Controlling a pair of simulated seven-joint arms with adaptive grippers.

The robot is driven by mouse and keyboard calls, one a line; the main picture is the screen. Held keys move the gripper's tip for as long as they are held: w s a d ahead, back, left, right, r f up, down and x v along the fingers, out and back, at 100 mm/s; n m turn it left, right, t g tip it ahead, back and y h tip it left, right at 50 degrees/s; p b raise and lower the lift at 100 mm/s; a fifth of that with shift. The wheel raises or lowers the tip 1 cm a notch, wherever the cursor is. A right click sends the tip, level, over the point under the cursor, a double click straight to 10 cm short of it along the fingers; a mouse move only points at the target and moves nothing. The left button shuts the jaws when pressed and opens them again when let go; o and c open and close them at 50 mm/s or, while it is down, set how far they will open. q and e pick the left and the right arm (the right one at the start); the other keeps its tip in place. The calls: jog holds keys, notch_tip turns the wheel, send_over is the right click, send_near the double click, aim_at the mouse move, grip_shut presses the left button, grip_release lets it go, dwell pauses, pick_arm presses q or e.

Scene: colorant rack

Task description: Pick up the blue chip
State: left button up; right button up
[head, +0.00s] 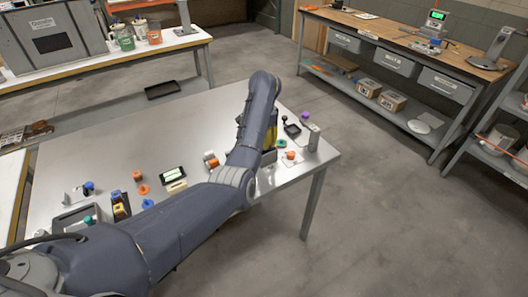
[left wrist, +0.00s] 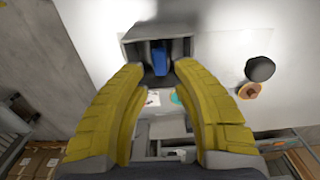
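In the left wrist view a blue piece (left wrist: 160,58), which looks like the blue chip, stands in a grey box-shaped holder (left wrist: 128,48). My left gripper (left wrist: 160,76) has its yellow fingers spread, one on each side of the line to the blue piece, with nothing between them. The fingertips are near the holder's front; I cannot tell the exact gap. In the head view my left gripper (head: 268,143) is over the right part of the metal table, mostly hidden by my arm, and the blue piece is hidden there. My right gripper is not seen.
A black knob (left wrist: 260,68) stands right of the holder. The table's back middle is clear.

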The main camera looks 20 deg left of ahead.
pick_arm(q)
jog(key=shift+f, duration=1.95)
grip_shut()
